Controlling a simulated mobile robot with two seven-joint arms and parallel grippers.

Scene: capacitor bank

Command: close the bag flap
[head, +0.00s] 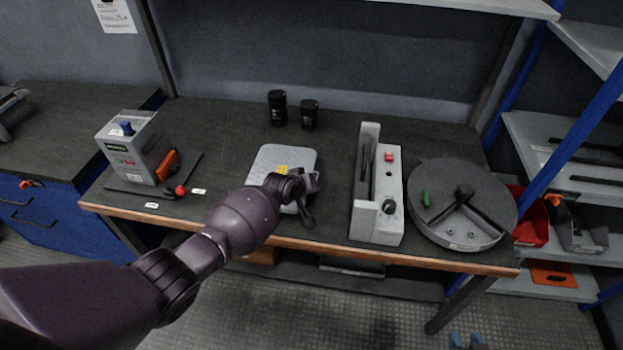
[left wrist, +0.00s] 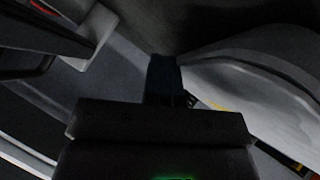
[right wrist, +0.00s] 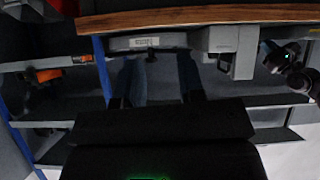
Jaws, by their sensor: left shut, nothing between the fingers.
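A pale grey, flat, rounded item (head: 268,160) with a yellow label lies near the front middle of the bench; it may be the bag, but I cannot make out its flap. In the left wrist view a curved pale grey surface (left wrist: 250,60) rises close on the right of the fingers. My left gripper (head: 308,218) is at that item's front right side, shut and empty; its fingertips (left wrist: 164,78) are together. I cannot tell whether they touch it. My right gripper (head: 467,341) is low in front of the bench, its fingers (right wrist: 160,85) apart and empty.
The bench (head: 225,115) holds a grey control box (head: 130,150), two black cylinders (head: 278,108), a grey-white fixture (head: 376,220) and a round grey drum (head: 465,235). The fixture stands right of my left gripper. Shelves with a red bin (head: 530,225) are at the right.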

